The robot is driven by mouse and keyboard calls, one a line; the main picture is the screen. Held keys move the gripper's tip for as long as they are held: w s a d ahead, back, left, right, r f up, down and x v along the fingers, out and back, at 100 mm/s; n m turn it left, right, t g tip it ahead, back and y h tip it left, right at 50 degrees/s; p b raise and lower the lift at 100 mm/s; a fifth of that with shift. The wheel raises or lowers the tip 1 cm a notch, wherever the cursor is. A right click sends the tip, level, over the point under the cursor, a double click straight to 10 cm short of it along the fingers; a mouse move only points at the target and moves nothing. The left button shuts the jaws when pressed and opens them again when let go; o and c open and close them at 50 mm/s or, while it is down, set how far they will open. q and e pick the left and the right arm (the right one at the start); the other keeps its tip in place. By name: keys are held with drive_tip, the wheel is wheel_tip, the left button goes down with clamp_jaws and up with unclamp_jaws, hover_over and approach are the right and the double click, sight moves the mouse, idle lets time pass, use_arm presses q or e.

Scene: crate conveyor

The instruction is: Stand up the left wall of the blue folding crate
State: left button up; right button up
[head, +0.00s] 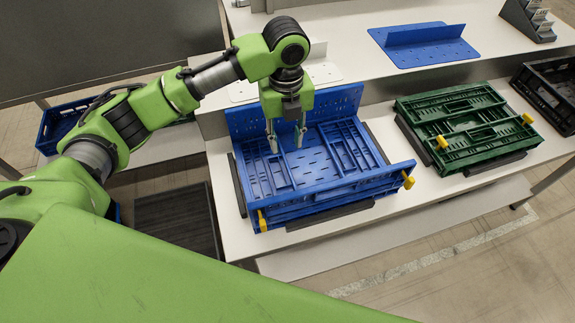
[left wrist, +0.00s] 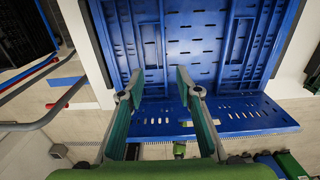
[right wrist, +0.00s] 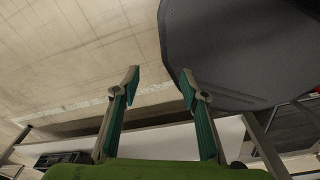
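The blue folding crate (head: 335,199) sits on the white counter in the head view. Its back long wall (head: 337,103) stands upright, and its front long wall appears raised too. The left short wall (head: 256,181) and right short wall (head: 352,146) lie folded flat inside; folded panels also flank the crate floor (left wrist: 190,47) in the left wrist view. My left gripper (head: 287,142) is open and empty, pointing down inside the crate near the back wall, to the right of the left wall's outer edge. Contact cannot be told. My right gripper (right wrist: 159,82) is open and empty, away from the crate.
A folded green crate (head: 462,122) lies to the right on the counter (head: 385,112), with a black crate (head: 550,92) beyond it. A blue panel (head: 425,45) lies on the rear shelf. Yellow latches (head: 408,181) stick out at the blue crate's front corners. Dark rails flank the crate.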

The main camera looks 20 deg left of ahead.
use_arm(q)
hover_over(287, 170)
drive_tip(key=f, duration=0.6)
drive_tip(key=shift+s+p, duration=0.2)
drive_tip(key=shift+p, duration=0.2)
wheel_tip(287, 170, down, 4)
drive_tip(key=shift+f+p, duration=0.1)
drive_tip(key=shift+p, duration=0.2)
drive_tip(key=shift+f, duration=0.7)
drive_tip(key=shift+w+f, duration=0.1)
drive_tip(key=shift+f, duration=0.1)
clamp_jaws()
use_arm(e)
drive_tip(key=shift+s+r, duration=0.7)
drive_tip(key=shift+r, duration=0.1)
